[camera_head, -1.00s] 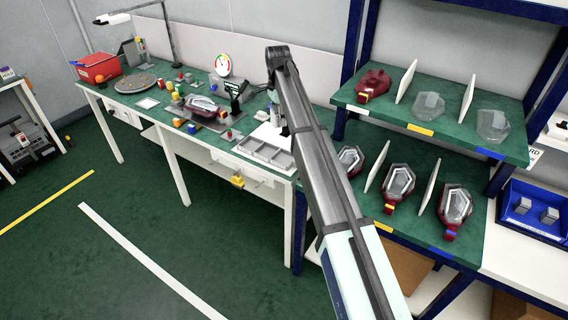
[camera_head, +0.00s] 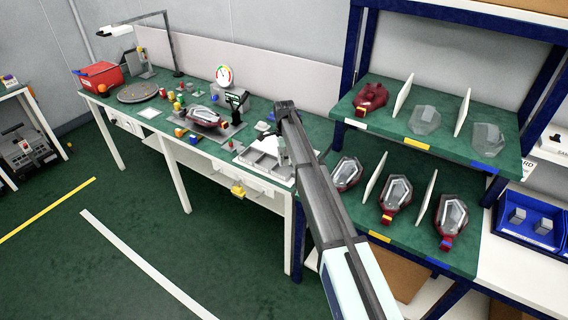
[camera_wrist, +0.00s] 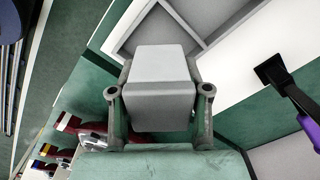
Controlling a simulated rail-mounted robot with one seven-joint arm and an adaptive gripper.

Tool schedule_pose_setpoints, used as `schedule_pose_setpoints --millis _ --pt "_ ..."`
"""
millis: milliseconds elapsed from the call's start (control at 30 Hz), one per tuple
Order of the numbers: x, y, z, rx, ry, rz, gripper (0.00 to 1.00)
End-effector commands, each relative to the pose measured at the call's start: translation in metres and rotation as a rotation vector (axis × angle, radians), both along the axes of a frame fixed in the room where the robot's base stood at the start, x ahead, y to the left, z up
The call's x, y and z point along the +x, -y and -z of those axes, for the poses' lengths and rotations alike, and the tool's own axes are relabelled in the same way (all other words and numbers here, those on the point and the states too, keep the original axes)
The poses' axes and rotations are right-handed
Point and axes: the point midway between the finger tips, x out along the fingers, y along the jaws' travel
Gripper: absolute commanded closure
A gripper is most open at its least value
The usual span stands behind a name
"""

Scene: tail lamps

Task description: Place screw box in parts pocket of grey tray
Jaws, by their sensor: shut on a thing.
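The screw box (camera_wrist: 158,100) is a light grey block in the middle of the wrist view. My gripper (camera_wrist: 159,92) is shut on it, with one finger on each side. The grey tray (camera_wrist: 222,18) shows just beyond the box at the top of the wrist view, with thin walls dividing its pockets. The box covers part of the tray, and I cannot tell whether it touches it. In the head view the tray (camera_head: 259,169) lies at the right end of the green workbench, with my gripper (camera_head: 283,156) over its right side.
A dark tool with a purple handle (camera_wrist: 306,120) lies right of the tray in the wrist view. A shelf (camera_head: 440,138) with red tail lamps and clear lenses stands right of the bench. A lamp on a grey fixture (camera_head: 207,118) and several small coloured parts lie left of the tray.

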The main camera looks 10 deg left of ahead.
Motion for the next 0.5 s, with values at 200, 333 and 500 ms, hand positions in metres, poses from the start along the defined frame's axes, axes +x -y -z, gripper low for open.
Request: schedule_pose_setpoints --millis 200,333,500 --pt "0.000 0.000 0.011 0.000 -0.001 0.000 0.92" --pt "0.000 0.000 0.027 -0.001 -0.002 0.000 0.92" --pt "0.000 0.000 0.046 0.000 -0.001 0.000 0.92"
